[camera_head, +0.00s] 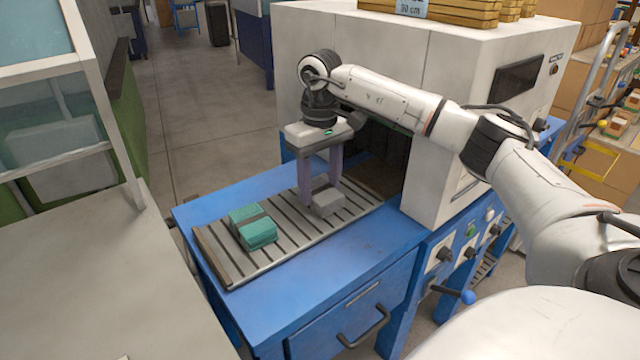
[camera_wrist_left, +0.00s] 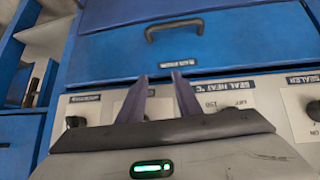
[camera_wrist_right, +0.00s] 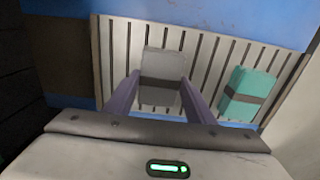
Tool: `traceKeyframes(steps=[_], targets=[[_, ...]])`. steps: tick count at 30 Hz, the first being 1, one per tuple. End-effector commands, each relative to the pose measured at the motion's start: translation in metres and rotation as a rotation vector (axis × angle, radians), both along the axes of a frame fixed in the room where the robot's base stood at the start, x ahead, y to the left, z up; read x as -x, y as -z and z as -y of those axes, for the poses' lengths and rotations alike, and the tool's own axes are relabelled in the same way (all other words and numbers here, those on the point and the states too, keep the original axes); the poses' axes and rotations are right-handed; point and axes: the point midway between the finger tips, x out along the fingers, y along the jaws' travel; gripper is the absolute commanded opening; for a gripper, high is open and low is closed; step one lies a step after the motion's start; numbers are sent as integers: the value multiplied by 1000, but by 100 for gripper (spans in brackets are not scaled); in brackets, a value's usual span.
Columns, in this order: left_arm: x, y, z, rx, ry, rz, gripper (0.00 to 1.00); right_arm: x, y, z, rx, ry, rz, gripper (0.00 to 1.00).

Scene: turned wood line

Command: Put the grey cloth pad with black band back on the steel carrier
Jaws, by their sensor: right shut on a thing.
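The grey cloth pad with black band (camera_wrist_right: 162,65) is between the fingers of my right gripper (camera_head: 320,194), which is shut on it. In the head view the grey pad (camera_head: 327,203) is over the right part of the slatted steel carrier (camera_head: 213,258); I cannot tell whether it touches the slats. The carrier also shows in the right wrist view (camera_wrist_right: 107,60). My left gripper (camera_wrist_left: 159,78) shows only in the left wrist view, with its fingers apart and nothing between them.
A green pad with a dark band (camera_head: 258,234) lies on the carrier, left of the grey pad. A drawer handle (camera_head: 365,330) and knobs are on the bench's front.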

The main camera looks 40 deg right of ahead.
Motion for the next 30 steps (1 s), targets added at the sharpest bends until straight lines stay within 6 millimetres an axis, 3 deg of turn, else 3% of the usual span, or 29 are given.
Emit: traceKeyframes(steps=[8,9,12,23,26,30], targets=[[-3,0,0,1,0,6,31,0,2,0,0,0,0,28],[-4,-1,0,1,0,7,31,0,3,0,0,0,0,51],[-5,-2,0,1,1,10,31,0,2,0,0,0,0,68],[-5,-3,0,0,0,10,31,0,-2,0,-1,0,2,68],[-5,-3,0,1,-1,10,31,-1,-13,0,-1,0,3,68],[-5,-3,0,1,-1,10,31,-2,-42,-1,-2,-1,6,68]])
